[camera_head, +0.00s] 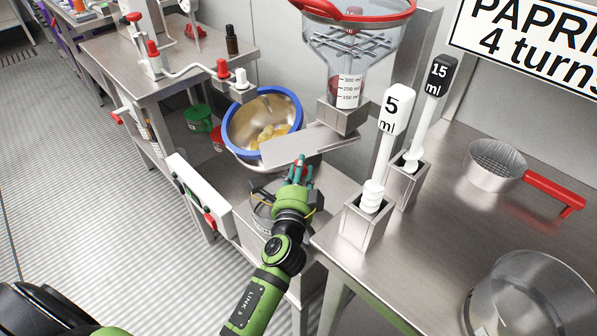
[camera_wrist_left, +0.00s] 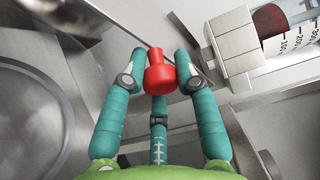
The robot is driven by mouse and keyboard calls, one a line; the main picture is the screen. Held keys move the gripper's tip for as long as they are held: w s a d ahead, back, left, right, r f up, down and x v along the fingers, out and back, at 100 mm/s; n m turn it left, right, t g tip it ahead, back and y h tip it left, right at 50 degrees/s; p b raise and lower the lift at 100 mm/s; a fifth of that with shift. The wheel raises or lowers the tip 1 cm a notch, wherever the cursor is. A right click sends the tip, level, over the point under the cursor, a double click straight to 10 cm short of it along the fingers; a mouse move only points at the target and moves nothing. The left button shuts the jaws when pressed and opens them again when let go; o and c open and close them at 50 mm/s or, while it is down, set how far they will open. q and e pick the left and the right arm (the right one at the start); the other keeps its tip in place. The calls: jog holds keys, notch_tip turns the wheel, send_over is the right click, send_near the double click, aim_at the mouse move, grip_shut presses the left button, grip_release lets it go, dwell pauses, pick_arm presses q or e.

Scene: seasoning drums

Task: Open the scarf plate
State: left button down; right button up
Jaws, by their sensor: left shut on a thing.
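The flat metal scarf plate (camera_head: 315,144) sticks out to the left below the clear hopper (camera_head: 350,55) and over the edge of a blue-rimmed bowl. My left gripper (camera_head: 299,170) has teal fingers and is at the plate's near side. In the left wrist view, its fingers (camera_wrist_left: 158,80) are closed around a red knob (camera_wrist_left: 158,72). In the head view, the fingers mostly hide the knob. How the knob joins the plate is hidden. My right gripper is not in view.
The blue-rimmed bowl (camera_head: 236,128) holds yellowish pieces. White 5 ml (camera_head: 395,112) and black 15 ml (camera_head: 439,77) handled spoons stand in metal holders on the right counter. A red-handled pan (camera_head: 495,165) and a clear container (camera_head: 530,295) are further right.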

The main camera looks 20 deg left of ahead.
pick_arm(q)
jog(key=shift+d+r, duration=0.15)
jog(key=c, duration=1.2)
grip_release()
jog(key=shift+o, duration=1.3)
jog(key=shift+w, duration=0.1)
jog(key=shift+s, duration=0.2)
jog(key=v, duration=0.7)
jog(key=shift+s, duration=0.1)
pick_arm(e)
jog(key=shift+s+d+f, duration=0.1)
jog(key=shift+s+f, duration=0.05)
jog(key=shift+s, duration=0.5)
